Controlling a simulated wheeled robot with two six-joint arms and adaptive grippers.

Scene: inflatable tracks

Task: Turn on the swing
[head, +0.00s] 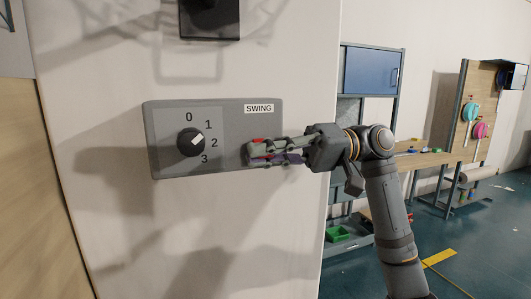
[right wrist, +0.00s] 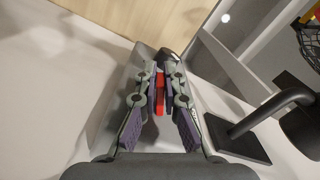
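The grey control box (head: 230,108) labelled SWING is fixed to the white wall. Its black dial (head: 191,142) has marks 0 to 3, and the white pointer is turned to the upper right, between 1 and 2. My right gripper (head: 252,152) comes in from the right at the box's lower right. A red switch (right wrist: 160,94) stands between its fingertips in the right wrist view, and the fingers look closed on it from both sides. In the head view the fingers mostly hide the switch. My left gripper is not in view.
A black fixture (head: 210,18) is mounted on the wall above the box; a black bracket (right wrist: 268,112) shows at the right in the right wrist view. Right of the wall edge are a blue cabinet (head: 372,70), a workbench (head: 430,158) and a green bin (head: 340,234).

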